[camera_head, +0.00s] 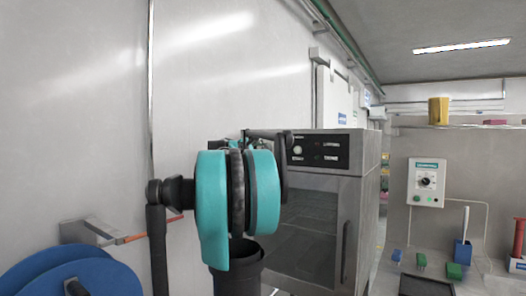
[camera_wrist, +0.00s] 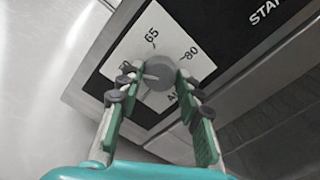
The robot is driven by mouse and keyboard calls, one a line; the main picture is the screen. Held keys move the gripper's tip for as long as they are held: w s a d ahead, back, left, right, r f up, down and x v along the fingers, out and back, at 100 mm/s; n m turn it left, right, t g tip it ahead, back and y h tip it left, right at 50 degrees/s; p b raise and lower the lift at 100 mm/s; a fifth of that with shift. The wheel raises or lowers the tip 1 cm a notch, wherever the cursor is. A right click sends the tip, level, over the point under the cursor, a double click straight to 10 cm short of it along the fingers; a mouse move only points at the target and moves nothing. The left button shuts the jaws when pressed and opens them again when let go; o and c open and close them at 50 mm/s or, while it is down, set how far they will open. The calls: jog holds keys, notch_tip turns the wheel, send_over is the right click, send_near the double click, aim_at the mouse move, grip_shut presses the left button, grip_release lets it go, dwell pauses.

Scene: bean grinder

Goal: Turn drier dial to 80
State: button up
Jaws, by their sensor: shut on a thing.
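The drier (camera_head: 318,213) is a grey steel cabinet with a dark control panel on top, right of my arm in the head view. In the wrist view its grey round dial (camera_wrist: 159,71) sits on a white plate marked 65 and 80. 65 is above the dial and 80 is to its upper right; other marks are partly covered by my fingers. My gripper (camera_wrist: 158,79) is shut on the dial, with one finger on each side. A pale mark shows on the dial's left part, but which number it points to is unclear. In the head view my arm hides the gripper's fingers.
A white wall (camera_head: 80,120) runs close along the left. Blue reels (camera_head: 75,280) stand at the lower left. On the right, a white control box (camera_head: 426,183) hangs on the back wall above a bench with small coloured items. The drier door has a vertical handle (camera_head: 343,250).

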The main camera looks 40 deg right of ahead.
jog(key=m, duration=2.7)
jog(key=shift+f, duration=0.2)
jog(key=shift+m, duration=0.4)
jog(key=o, duration=1.2)
jog(key=shift+c, duration=0.2)
jog(key=shift+a, duration=0.15)
jog(key=v, duration=1.1)
jog(key=shift+a, duration=0.4)
